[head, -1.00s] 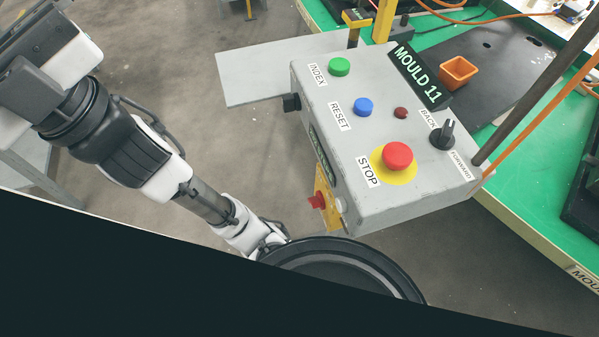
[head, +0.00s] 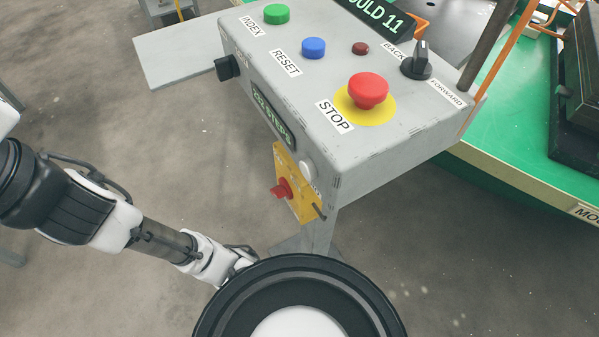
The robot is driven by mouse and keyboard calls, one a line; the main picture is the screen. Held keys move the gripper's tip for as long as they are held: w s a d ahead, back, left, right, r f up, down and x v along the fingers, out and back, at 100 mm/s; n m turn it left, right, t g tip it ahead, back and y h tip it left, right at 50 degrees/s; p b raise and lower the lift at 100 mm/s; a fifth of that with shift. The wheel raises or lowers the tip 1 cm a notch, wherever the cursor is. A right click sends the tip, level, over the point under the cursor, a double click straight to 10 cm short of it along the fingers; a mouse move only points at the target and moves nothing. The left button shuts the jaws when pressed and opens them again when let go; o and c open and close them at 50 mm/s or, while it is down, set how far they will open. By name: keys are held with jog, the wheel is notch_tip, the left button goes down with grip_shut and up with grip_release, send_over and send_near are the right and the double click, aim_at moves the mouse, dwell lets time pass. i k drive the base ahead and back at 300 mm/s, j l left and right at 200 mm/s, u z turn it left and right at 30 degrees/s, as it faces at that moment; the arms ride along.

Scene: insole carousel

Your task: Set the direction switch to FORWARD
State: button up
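The direction switch (head: 417,62) is a black rotary knob on the top right of the grey control box (head: 390,146). It stands between the BACK label (head: 394,51) and the FORWARD label (head: 447,93). Its raised grip tilts up toward the back; I cannot tell for sure which label it points to. My arm (head: 160,240) reaches in from the left, low and in front of the box, apart from the switch. My gripper is not visible; the arm's far end is hidden behind my round black body part at the bottom.
The red STOP button (head: 368,90) on its yellow disc stands close left of the switch. Green INDEX (head: 276,14), blue RESET (head: 313,48) and a small dark red button (head: 360,48) are further left. A dark post (head: 485,48) and orange cable rise just right of the switch.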

aim_at(417, 67)
jog(key=k+l+u, duration=0.15)
jog(key=k, duration=0.35)
jog(key=k+l+u, duration=0.2)
jog(key=k, duration=0.25)
